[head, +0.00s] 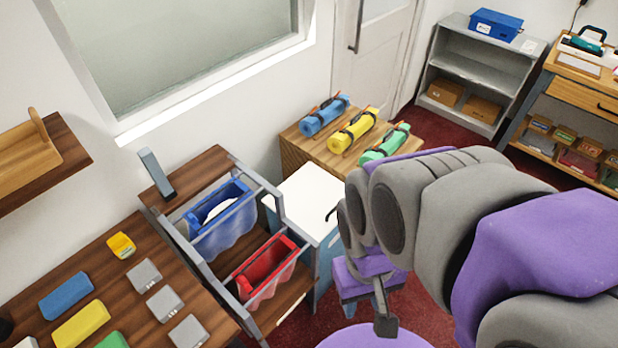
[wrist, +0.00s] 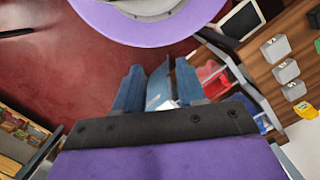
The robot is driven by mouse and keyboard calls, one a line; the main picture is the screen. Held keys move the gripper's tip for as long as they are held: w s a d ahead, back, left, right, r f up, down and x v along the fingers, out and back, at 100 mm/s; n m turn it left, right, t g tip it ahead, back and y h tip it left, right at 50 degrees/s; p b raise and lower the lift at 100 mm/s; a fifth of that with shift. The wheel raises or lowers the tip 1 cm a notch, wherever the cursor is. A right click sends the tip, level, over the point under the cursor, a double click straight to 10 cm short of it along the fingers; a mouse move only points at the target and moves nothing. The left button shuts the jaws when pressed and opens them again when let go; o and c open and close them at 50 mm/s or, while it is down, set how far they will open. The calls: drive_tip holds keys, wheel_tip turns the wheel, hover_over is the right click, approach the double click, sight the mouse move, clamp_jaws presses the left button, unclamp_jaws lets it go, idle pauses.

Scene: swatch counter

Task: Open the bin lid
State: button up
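The bin appears to be the box with a flat white lid (head: 306,200) and blue sides (head: 328,258), beside the wooden rack in the head view. Its lid looks shut and level. My gripper (head: 366,316) hangs in front of the bin, to its lower right in the picture, and my arm covers part of the bin's right side. In the wrist view my gripper (wrist: 158,76) has its two blue fingers apart, with nothing held. A pale blue and white surface shows between and beyond the fingers, probably part of the bin. I cannot tell any contact.
A rack holds a blue bin-like holder (head: 222,218) and a red one (head: 266,268) left of the bin. Rolled blue, yellow (head: 354,130) and green bundles lie on a wooden cabinet behind. A grey shelf (head: 470,70) stands farther back. Red floor (head: 435,125) is open there.

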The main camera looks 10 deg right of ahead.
drive_tip(key=w+d+f+m, duration=0.1)
drive_tip(key=w+m, duration=0.2)
drive_tip(key=w, duration=1)
drive_tip(key=m+t+y+p, duration=0.15)
drive_tip(key=m+t, duration=0.25)
drive_tip(key=m, duration=0.4)
hover_over(336, 207)
drive_tip(key=s+d, duration=0.2)
drive_tip(key=s, duration=0.1)
drive_tip(key=s+d+f+x, duration=0.1)
drive_tip(key=s+x, duration=0.1)
drive_tip(key=x, duration=0.9)
drive_tip(key=s+d+x, duration=0.2)
drive_tip(key=x, duration=1.6)
drive_tip(key=b+x, duration=0.1)
drive_tip(key=x, duration=0.8)
drive_tip(key=shift+s+d+f, duration=0.1)
drive_tip(key=shift+s+f, duration=0.05)
drive_tip(key=shift+s, duration=0.05)
drive_tip(key=shift+c, duration=0.4)
clamp_jaws()
